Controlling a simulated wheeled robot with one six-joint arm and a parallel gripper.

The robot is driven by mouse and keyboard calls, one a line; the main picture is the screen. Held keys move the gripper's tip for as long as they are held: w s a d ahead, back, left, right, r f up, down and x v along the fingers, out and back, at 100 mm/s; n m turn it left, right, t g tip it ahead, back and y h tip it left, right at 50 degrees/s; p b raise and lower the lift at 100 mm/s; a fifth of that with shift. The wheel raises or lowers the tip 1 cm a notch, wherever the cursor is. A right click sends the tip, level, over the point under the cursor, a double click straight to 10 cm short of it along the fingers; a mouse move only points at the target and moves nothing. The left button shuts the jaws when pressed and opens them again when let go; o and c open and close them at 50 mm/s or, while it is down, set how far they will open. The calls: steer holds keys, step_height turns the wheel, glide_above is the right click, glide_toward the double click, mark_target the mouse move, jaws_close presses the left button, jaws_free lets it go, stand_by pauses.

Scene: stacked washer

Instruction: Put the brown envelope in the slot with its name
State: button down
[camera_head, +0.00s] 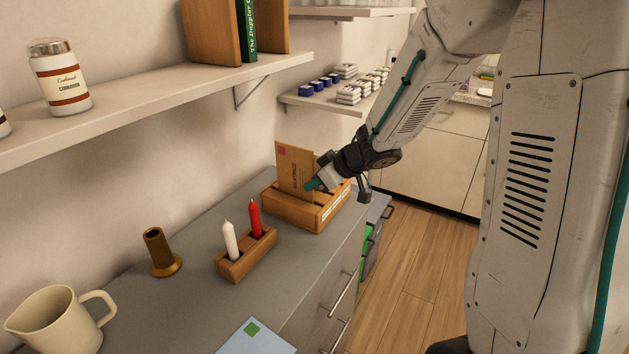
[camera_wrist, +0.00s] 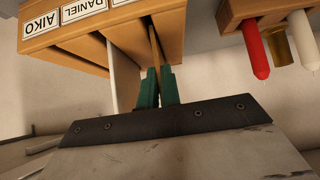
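The brown envelope (camera_head: 294,168) stands upright at the wooden slotted box (camera_head: 318,212), its lower part hidden behind the box's front. It has a red stamp and dark lettering too small to read surely. My gripper (camera_head: 314,184) is at its right edge, with the teal fingers closed on it. In the wrist view the fingers (camera_wrist: 159,88) pinch the thin envelope (camera_wrist: 155,45), seen edge-on. The box (camera_wrist: 180,18) there bears labels reading AIKO and apparently DANIEL, plus another cut off by the frame. A white sheet-like piece (camera_wrist: 123,72) stands beside the envelope.
On the grey counter stand a wooden holder (camera_head: 246,258) with white and red candles, a brass candlestick (camera_head: 160,252) and a cream jug (camera_head: 62,322). A pale blue envelope (camera_head: 245,342) lies at the front. A shelf (camera_head: 160,100) overhangs the counter's left side.

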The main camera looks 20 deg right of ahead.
steer(key=shift+f, duration=1.6)
steer(key=shift+r, duration=2.6)
steer(key=shift+f, duration=2.65)
steer(key=c, duration=1.5)
jaws_free()
steer(key=shift+c, duration=0.2)
steer(key=shift+d+r, duration=0.1)
steer(key=shift+r, duration=0.05)
steer(key=v, duration=0.7)
steer(key=shift+s+r, duration=0.15)
steer(key=shift+s, duration=0.1)
steer(key=shift+d, duration=0.1)
